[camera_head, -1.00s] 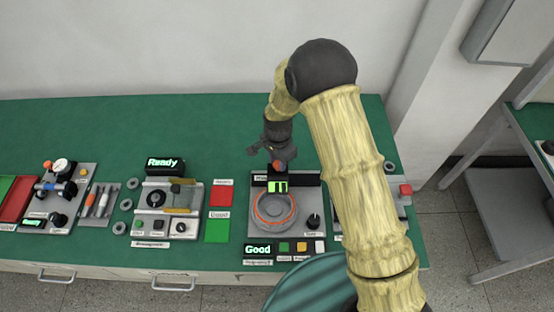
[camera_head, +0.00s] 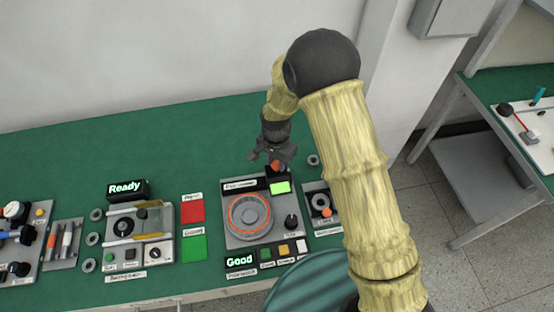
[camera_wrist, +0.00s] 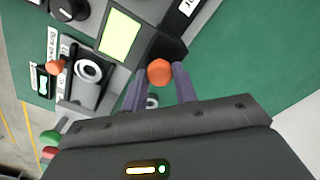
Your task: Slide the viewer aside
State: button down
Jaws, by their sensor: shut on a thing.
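The viewer (camera_head: 280,187) is a dark block with a lit yellow-green screen and an orange-red knob (camera_head: 277,165). It stands at the back right of the grey station, right of the round dial with an orange ring (camera_head: 249,215). The dial shows almost whole. My gripper (camera_head: 272,155) is at the knob. In the wrist view the gripper (camera_wrist: 160,80) has its two fingers on either side of the orange knob, shut on it. The viewer's screen (camera_wrist: 118,36) lies just up and left there.
A "Good" display (camera_head: 240,261) and several buttons front the station, with a black knob (camera_head: 291,222) beside the dial. A small grey unit (camera_head: 321,204) stands close on the right. Red (camera_head: 192,210) and green pads (camera_head: 194,248) lie left. Bench behind is clear.

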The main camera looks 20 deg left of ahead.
jog(key=shift+w+d, duration=0.15)
jog(key=shift+d, duration=0.05)
jog(key=c, duration=1.1)
grip_release()
jog(key=shift+d, duration=0.15)
notch_tip(320, 180, up, 18)
jog(key=b, duration=0.3)
jog(key=shift+f, duration=0.25)
